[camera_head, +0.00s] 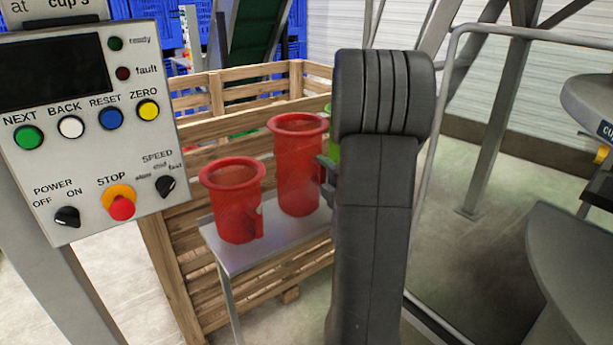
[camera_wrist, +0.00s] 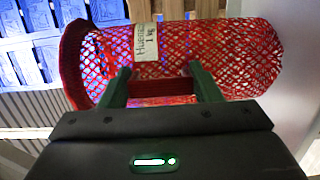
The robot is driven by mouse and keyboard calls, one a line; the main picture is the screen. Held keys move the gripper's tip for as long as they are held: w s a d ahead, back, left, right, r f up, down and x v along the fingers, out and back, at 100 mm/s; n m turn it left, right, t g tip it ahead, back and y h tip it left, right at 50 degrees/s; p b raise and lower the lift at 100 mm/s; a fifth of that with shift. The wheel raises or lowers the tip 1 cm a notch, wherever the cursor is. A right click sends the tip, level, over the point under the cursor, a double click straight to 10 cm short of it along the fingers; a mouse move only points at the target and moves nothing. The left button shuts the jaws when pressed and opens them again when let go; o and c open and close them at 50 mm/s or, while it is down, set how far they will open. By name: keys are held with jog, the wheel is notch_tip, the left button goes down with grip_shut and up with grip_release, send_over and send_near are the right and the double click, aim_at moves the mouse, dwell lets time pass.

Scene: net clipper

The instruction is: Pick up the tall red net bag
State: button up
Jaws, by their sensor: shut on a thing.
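The tall red net bag (camera_head: 298,170) stands upright at the right of a small grey table, its wide rim up. It lies sideways across the wrist view (camera_wrist: 240,50), with open red mesh and a white label. My gripper (camera_wrist: 162,84) has its two green fingers at the bag's side, with a solid red part of it between them. The gripper is shut on the bag. In the head view my dark arm hides most of the gripper; only a bit of a finger shows beside the bag. The bag's base appears to be at the tabletop.
A shorter red net bag (camera_head: 233,205) stands to the left on the grey table (camera_head: 232,254). A green thing (camera_head: 334,150) is mostly hidden behind my arm. A wooden crate (camera_head: 180,270) is behind the table. A control panel (camera_head: 90,125) is at left, a metal rail (camera_head: 440,140) at right.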

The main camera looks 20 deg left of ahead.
aim_at(298, 136)
jog(key=shift+r, duration=0.1)
notch_tip(298, 136, up, 10)
jog(key=shift+f+p, duration=0.1)
jog(key=shift+p, duration=0.25)
jog(key=o, duration=0.3)
jog(key=c, duration=0.4)
jog(key=shift+c, duration=0.2)
